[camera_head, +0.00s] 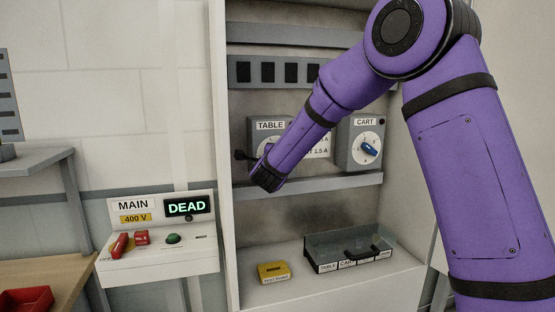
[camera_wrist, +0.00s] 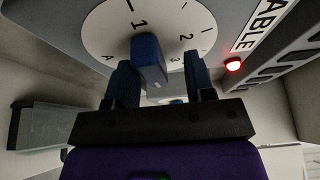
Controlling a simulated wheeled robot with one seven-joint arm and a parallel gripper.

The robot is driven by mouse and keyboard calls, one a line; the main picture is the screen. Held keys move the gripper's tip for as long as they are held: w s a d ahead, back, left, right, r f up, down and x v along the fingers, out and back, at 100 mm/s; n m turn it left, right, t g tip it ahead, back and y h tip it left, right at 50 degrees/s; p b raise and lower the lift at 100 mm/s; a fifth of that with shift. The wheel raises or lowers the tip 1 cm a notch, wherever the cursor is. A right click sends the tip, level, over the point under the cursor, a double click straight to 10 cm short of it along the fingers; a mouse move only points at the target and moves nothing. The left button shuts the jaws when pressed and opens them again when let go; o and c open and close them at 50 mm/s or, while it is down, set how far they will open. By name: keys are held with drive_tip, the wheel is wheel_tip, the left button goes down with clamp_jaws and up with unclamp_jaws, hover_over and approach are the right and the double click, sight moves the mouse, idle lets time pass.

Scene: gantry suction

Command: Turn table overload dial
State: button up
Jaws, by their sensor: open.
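The TABLE overload unit (camera_head: 257,125) is a grey box in the cabinet, left of the CART unit, mostly hidden behind my arm in the head view. In the wrist view its white round dial face (camera_wrist: 100,35) carries numbers and the letter A. The blue dial knob (camera_wrist: 148,62) stands out from the face, its end towards the 1. My gripper (camera_wrist: 160,82) is open, with one finger on each side of the knob. I cannot tell whether the fingers touch it. In the head view my gripper (camera_head: 247,157) is at the TABLE unit and the knob is hidden.
The CART unit (camera_head: 359,143) with a blue knob is close on the right. A red lamp (camera_wrist: 233,64) glows beside the TABLE label. Below are a clear bin (camera_head: 350,250) and a yellow tester (camera_head: 273,272). The MAIN panel (camera_head: 160,247) reads DEAD.

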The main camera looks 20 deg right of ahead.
wheel_tip(320, 180, up, 3)
drive_tip(key=shift+w+f, duration=0.1)
drive_tip(key=shift+f, duration=0.05)
drive_tip(key=shift+o, duration=1.2)
drive_tip(key=shift+s, duration=0.6)
drive_tip(key=s, duration=0.5)
drive_tip(key=s+r, duration=0.1)
drive_tip(key=s, duration=0.9)
drive_tip(key=shift+r, duration=0.25)
drive_tip(key=shift+c, duration=1.2)
drive_tip(key=s+r+n+g+y, duration=0.2)
drive_tip(key=s+n+g+y, duration=0.2)
drive_tip(key=s+n+y, duration=0.7)
drive_tip(key=s+d+f+n+g+h, duration=0.2)
drive_tip(key=s+n, duration=0.3)
drive_tip(key=s, duration=0.5)
drive_tip(key=s+d+f+n+g+h, duration=0.2)
drive_tip(key=s+d+n+g, duration=0.3)
drive_tip(key=s, duration=0.6)
drive_tip(key=shift+s+f+n, duration=0.25)
drive_tip(key=shift+f+n, duration=0.15)
drive_tip(key=shift+n, duration=0.4)
